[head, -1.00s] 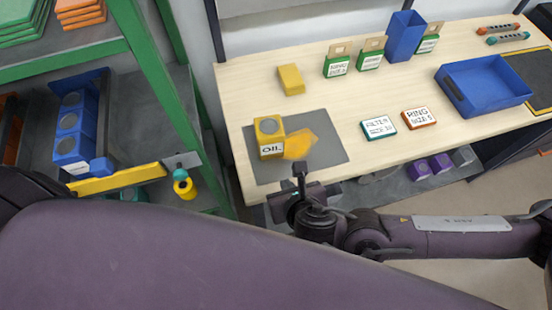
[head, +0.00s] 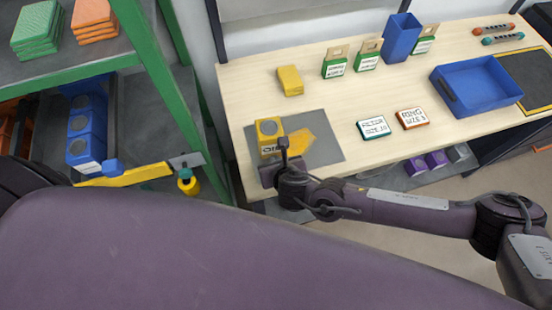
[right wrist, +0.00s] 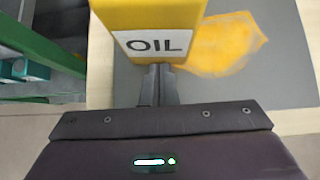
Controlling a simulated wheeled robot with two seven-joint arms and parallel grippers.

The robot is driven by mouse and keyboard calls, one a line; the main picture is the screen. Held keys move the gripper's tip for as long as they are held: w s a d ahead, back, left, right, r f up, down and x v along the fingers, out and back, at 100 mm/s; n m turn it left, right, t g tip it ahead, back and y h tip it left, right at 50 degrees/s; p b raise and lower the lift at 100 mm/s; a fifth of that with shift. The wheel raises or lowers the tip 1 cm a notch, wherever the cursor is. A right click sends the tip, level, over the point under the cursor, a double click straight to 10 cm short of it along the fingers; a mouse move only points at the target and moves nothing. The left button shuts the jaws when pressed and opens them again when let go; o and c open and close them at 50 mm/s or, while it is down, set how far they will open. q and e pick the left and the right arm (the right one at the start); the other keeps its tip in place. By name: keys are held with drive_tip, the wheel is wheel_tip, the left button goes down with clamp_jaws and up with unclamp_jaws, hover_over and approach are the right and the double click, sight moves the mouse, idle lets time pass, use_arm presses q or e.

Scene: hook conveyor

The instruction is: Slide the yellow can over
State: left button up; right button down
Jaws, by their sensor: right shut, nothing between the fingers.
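The yellow can (head: 268,129), a boxy can with a white OIL label, stands on the grey mat (head: 325,150) near the table's front left. In the right wrist view the can (right wrist: 150,17) is straight ahead, its top cut off by the frame. My right gripper (head: 267,165) is in front of the can, partly covering its label in the head view. The right wrist view shows its fingers (right wrist: 158,75) shut and empty, with tips at the can's lower front edge; I cannot tell if they touch. An orange-yellow patch (head: 294,141) lies on the mat right of the can. My left gripper is not in view.
A yellow block (head: 290,80) lies behind the mat. FILTER (head: 373,127) and RING (head: 412,118) boxes lie to its right. A blue tray (head: 474,85) is farther right. A green-framed shelf (head: 160,90) with blue bins stands left of the table.

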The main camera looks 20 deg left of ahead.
drive_tip(key=w+a+b, duration=0.3)
drive_tip(key=w+b, duration=0.1)
drive_tip(key=w+a+b, duration=0.3)
drive_tip(key=w+b, duration=0.1)
drive_tip(key=w, duration=0.1)
drive_tip(key=w+a+b, duration=0.4)
drive_tip(key=w, duration=0.1)
drive_tip(key=shift+w+f, duration=0.2)
drive_tip(key=shift+w+a+r, duration=0.15)
drive_tip(key=shift+w+a, duration=0.1)
drive_tip(key=shift+w, duration=0.2)
drive_tip(key=shift+r, duration=0.1)
drive_tip(key=shift+d, duration=0.1)
